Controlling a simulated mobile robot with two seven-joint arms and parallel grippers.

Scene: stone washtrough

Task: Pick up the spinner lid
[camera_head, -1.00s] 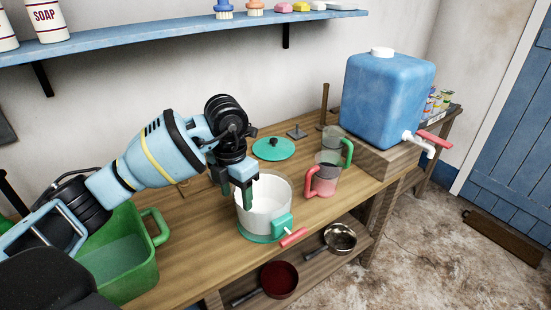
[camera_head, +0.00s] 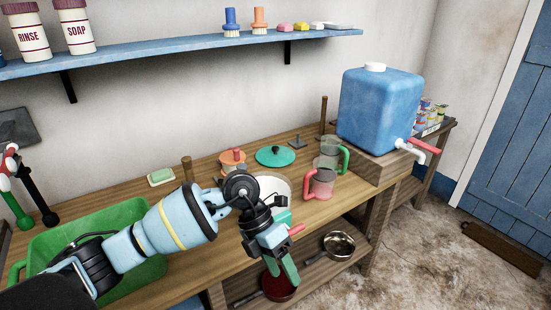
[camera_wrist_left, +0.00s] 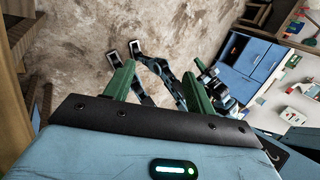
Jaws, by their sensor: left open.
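The spinner lid, a flat teal disc with a dark knob (camera_head: 276,156), lies on the wooden table near the wall. Behind my wrist is the white spinner bowl (camera_head: 270,184), mostly hidden; a pink handle (camera_head: 296,229) shows beside my gripper. My left gripper (camera_head: 282,272) is open and empty, pointing down in front of the table edge, well apart from the lid. In the left wrist view its two green fingers (camera_wrist_left: 155,82) stand apart over the floor. The lid is not in that view. My right gripper is not in view.
Red and grey mugs (camera_head: 320,182) stand right of the lid. An orange pot (camera_head: 232,161) is on its left. A green tub (camera_head: 50,243) is at the left. A blue water tank (camera_head: 380,108) stands at the right. Pans (camera_head: 338,244) lie on the lower shelf.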

